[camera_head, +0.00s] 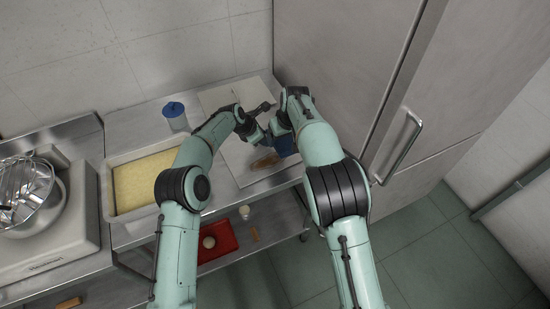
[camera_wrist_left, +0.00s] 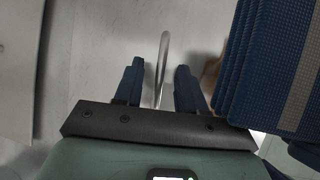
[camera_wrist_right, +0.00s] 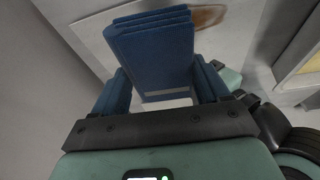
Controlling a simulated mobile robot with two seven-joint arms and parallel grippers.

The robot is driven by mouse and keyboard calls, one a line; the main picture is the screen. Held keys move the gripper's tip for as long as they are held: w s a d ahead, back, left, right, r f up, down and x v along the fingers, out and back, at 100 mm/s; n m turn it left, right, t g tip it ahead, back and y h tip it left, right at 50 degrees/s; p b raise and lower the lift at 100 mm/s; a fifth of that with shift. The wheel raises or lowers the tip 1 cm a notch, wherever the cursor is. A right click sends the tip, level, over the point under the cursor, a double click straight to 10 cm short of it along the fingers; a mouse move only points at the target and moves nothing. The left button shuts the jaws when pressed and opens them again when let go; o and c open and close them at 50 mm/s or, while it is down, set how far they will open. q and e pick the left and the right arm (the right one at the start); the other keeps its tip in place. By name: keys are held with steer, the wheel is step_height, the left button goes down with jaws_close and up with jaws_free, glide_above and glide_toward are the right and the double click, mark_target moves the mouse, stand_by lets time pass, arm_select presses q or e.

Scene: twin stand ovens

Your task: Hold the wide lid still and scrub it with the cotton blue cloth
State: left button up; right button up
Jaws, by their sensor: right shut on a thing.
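The cloth is a blue folded, layered pad with a grey stripe. My right gripper (camera_wrist_right: 162,95) is shut on the cloth (camera_wrist_right: 150,45); the cloth also shows in the head view (camera_head: 284,145) and at the right of the left wrist view (camera_wrist_left: 275,60). In the left wrist view the lid (camera_wrist_left: 162,62) appears as a thin grey edge, seen nearly edge-on. My left gripper (camera_wrist_left: 158,88) is open, with a finger on each side of that edge and gaps between. In the head view the wrists crowd together and I cannot make out the lid.
A brown flat item (camera_head: 265,162) lies on a pale board on the steel counter. A blue-lidded container (camera_head: 175,116) and a tray with yellow contents (camera_head: 145,180) stand to the left. A red tray (camera_head: 218,241) is on the shelf below. A tall cabinet (camera_head: 340,60) closes the right side.

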arm_select(q)
steer(key=v, duration=1.2)
stand_by(0.3)
